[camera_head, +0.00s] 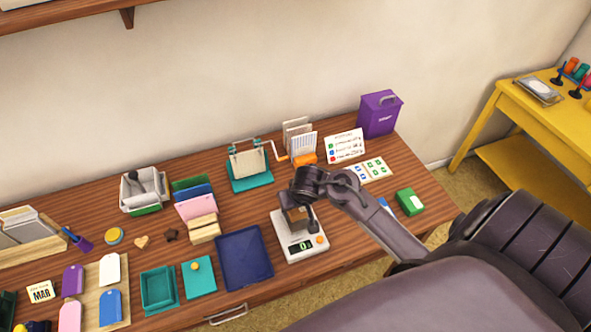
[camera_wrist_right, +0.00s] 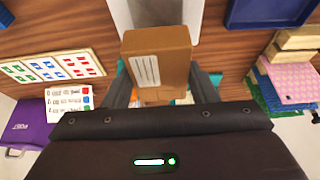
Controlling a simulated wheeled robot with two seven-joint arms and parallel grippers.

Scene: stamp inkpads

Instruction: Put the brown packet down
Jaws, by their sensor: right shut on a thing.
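The brown packet (camera_head: 295,218) is in my right gripper (camera_head: 302,204), over the back part of a white scale (camera_head: 305,250). The scale's display seems to read 0. In the right wrist view the packet (camera_wrist_right: 155,52) shows its brown face with a white striped label, between the two dark fingers of the gripper (camera_wrist_right: 162,88). The pale scale plate (camera_wrist_right: 160,12) lies beyond it. I cannot tell whether the packet's underside touches the plate. My left gripper is not in view.
A dark blue tray (camera_head: 245,258) stands just left of the scale. Behind are a teal stand with a crank (camera_head: 250,178) and a card holder (camera_head: 300,140). A green box (camera_head: 409,202) lies to the right. Some bare wood (camera_head: 265,207) shows behind the scale.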

